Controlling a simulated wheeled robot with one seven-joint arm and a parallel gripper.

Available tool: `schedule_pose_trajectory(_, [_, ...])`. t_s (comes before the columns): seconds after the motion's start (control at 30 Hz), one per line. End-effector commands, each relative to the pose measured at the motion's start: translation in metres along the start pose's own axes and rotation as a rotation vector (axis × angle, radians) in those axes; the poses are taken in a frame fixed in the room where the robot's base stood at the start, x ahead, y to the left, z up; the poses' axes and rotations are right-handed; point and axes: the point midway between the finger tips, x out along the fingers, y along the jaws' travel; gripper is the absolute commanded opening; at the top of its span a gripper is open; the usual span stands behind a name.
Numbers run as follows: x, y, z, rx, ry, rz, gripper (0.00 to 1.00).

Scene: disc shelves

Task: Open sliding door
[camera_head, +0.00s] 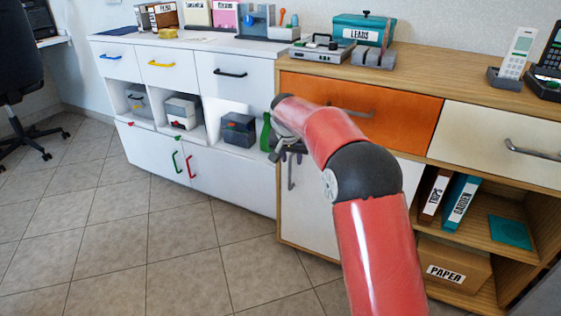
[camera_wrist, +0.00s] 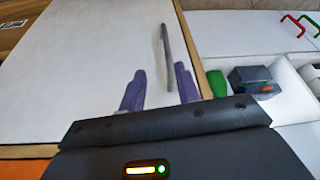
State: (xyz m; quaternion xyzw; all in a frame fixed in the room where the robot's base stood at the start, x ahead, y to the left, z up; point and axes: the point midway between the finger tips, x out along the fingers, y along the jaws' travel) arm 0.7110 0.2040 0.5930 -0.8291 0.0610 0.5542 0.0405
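The white sliding door (camera_head: 308,215) covers the left lower part of the wooden cabinet, below an orange drawer. My red arm hides part of it in the head view. Its thin grey handle (camera_head: 291,175) stands upright near the door's left edge. In the wrist view the door (camera_wrist: 90,55) fills the left side, and the handle (camera_wrist: 166,50) points towards my gripper (camera_wrist: 159,85). My gripper is open, with its two purple fingers apart and the handle's near end between them in the picture. I cannot tell whether they touch it. In the head view my gripper (camera_head: 287,152) is partly hidden by my arm.
An open compartment with binders (camera_head: 460,199) and a paper box (camera_head: 453,264) lies right of the door. A white cabinet (camera_head: 240,185) with coloured handles adjoins on the left. A green item (camera_head: 265,132) is close beside my gripper. The tiled floor (camera_head: 130,250) in front is clear.

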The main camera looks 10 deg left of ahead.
Motion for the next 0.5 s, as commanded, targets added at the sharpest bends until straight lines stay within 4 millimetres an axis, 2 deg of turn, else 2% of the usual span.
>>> schedule_pose_trajectory(0.13, [0.016,-0.009,-0.001,0.005,-0.001,0.001,0.33])
schedule_pose_trajectory(0.27, [0.031,-0.009,-0.001,0.006,-0.003,0.002,0.33])
schedule_pose_trajectory(0.5, [0.070,-0.008,-0.001,0.006,-0.003,0.002,0.33])
